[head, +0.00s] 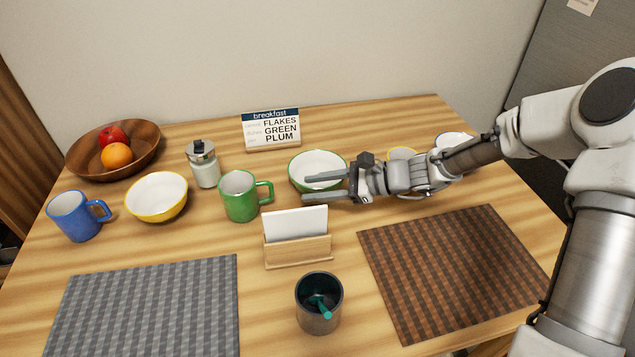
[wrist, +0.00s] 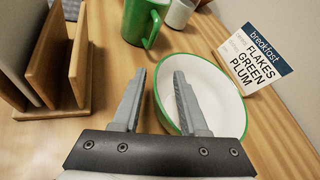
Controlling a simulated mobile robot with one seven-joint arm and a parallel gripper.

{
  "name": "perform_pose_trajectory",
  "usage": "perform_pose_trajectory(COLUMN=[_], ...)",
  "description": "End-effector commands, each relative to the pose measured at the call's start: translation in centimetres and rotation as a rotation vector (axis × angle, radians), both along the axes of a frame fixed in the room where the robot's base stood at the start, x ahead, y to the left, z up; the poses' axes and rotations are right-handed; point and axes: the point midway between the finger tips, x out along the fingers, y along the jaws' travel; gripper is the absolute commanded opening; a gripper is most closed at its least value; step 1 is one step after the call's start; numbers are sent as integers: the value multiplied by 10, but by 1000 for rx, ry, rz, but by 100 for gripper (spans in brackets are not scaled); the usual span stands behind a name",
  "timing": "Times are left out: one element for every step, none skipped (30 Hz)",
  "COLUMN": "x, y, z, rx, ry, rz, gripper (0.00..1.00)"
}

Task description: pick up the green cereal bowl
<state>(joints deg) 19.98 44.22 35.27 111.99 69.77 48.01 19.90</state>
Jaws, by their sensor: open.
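The green cereal bowl (head: 317,163) is white inside with a green rim and stands upright on the table, right of the green mug (head: 240,196). It also shows in the wrist view (wrist: 213,90), below the breakfast sign. My gripper (head: 308,189) reaches in from the right at the bowl's near side, its two fingers apart and empty. In the wrist view my gripper (wrist: 158,80) has one finger over the bowl's inside and the other outside its rim. The near rim passes between the fingers. Whether either finger touches the bowl cannot be told.
A wooden napkin holder (head: 297,250) stands close on the near side of my gripper. The breakfast sign (head: 272,130) stands behind the bowl. A yellow bowl (head: 156,197) and a blue mug (head: 76,216) are at left. A dark cup (head: 318,303) stands at the front.

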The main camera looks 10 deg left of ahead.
Motion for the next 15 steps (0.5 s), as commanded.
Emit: perform_pose_trajectory(x=[0,0,0,0,0,0,0,0,0,0,0,0,0,0,0], y=[1,0,0,0,0,0,0,0,0,0,0,0,0,0,0], z=[0,0,1,1,1,1,1,1,1,1,1,1,0,0,0], rx=[0,0,0,0,0,0,0,0,0,0,0,0,0,0,0], ry=[0,0,0,0,0,0,0,0,0,0,0,0,0,0,1], rz=[-1,-1,-1,-1,-1,-1,0,0,0,0,0,0,0,0,0], gripper=[43,43,43,43,43,37,32,27,19,14,9,1,0,0,0])
